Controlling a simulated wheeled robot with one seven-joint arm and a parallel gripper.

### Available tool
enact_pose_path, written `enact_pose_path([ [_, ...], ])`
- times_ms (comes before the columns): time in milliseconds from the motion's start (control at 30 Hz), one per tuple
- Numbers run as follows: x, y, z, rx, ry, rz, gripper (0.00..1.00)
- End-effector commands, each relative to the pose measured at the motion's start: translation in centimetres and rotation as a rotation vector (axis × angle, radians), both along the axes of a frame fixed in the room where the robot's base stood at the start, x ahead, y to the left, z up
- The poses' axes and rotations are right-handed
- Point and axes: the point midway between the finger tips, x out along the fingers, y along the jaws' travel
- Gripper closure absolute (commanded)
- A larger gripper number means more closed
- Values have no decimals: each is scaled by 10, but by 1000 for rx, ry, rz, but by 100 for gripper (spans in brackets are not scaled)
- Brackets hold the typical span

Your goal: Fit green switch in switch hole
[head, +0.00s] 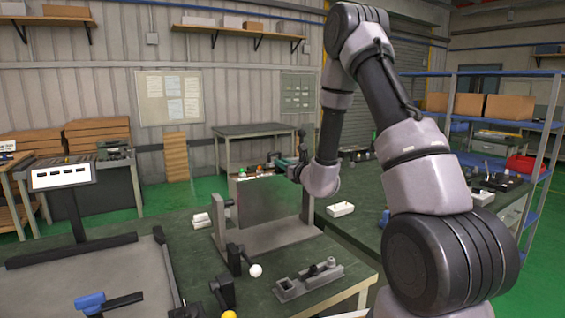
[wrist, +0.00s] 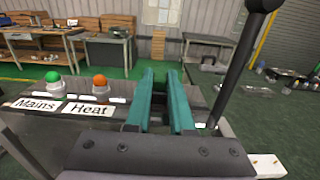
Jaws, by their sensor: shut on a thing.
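My gripper (wrist: 165,75) has two teal fingers standing close together, with a narrow gap between them at the panel's edge. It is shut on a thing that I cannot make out. The panel box (head: 268,200) stands upright on the table in the head view, with my gripper at the right of its top. A green dome (wrist: 52,77) in a pale collar sits left of the fingers, by a "Mains" label (wrist: 36,105). I cannot tell whether it is a switch or a lamp. An orange dome (wrist: 99,81) sits nearer the fingers, by a "Heat" label (wrist: 89,109). No switch hole can be made out.
A grey block with sockets (head: 308,281) lies at the table's front. Dark clamp-like parts (head: 232,262) and a white ball (head: 256,271) stand left of it. A white block (head: 340,209) lies right of the panel. A dark upright post (wrist: 240,60) rises right of the fingers.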

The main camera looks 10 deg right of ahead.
Motion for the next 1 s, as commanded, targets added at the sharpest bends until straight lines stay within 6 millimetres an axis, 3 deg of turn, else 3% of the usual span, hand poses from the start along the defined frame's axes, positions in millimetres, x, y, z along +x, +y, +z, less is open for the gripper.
enact_pose_path([
  [467, 0, 0, -12, 1, 0, 0, 100],
  [500, 0, 0, -11, 1, 0, 0, 64],
  [567, 0, 0, -11, 1, 0, 0, 44],
  [867, -1, 0, -11, 1, 0, 0, 44],
  [1000, -10, -3, -12, 0, 1, 0, 44],
])
